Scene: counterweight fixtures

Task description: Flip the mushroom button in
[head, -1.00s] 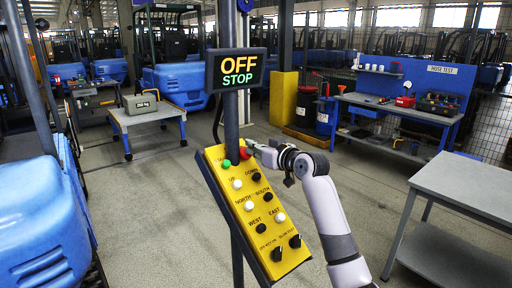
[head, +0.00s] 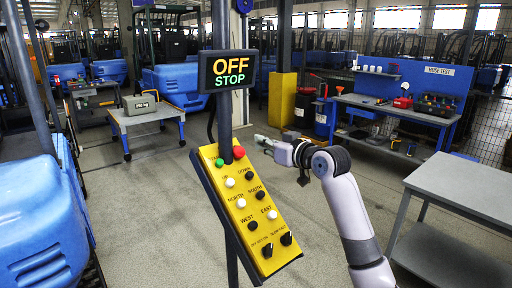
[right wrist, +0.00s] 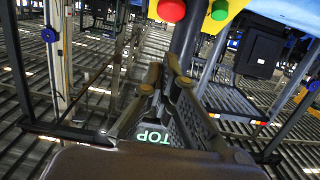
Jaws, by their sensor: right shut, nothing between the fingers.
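The red mushroom button (head: 238,152) sits at the top right of a tilted yellow control panel (head: 226,181) on a dark pole. A green button (head: 219,162) is beside it. My right gripper (head: 259,141) is shut and empty, just right of the red button and apart from it. The right wrist view shows the red button (right wrist: 171,10) at its top edge, ahead of the closed fingers (right wrist: 162,72), with the green button (right wrist: 220,10) to its right. A display (head: 231,70) above the panel reads "OFF STOP". My left gripper is not in view.
The panel also carries several black and white buttons and two black knobs (head: 267,250). A grey table (head: 465,185) stands at the right. A blue machine (head: 40,220) is close at the left.

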